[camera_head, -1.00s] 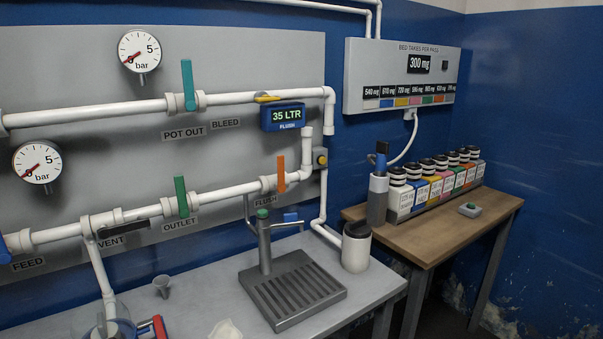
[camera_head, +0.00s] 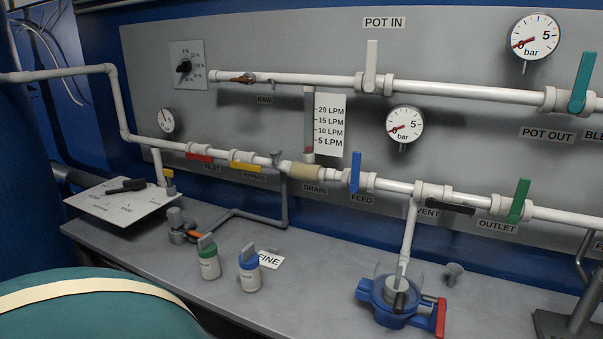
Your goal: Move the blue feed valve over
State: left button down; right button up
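The blue feed valve (camera_head: 355,172) is on the lower white pipe, above the FEED label (camera_head: 362,199). Its blue handle stands upright, across the pipe. Neither of my grippers shows in the head view.
On the same pipe are a red handle (camera_head: 198,157), a yellow handle (camera_head: 245,167), a black vent handle (camera_head: 450,207) and a green outlet handle (camera_head: 519,200). A blue-based vessel (camera_head: 388,306) and two small bottles (camera_head: 209,263) stand on the grey bench (camera_head: 310,300). A teal rounded object (camera_head: 90,315) fills the lower left.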

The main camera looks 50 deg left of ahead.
aim_at(356, 163)
jog(key=u, duration=1.15)
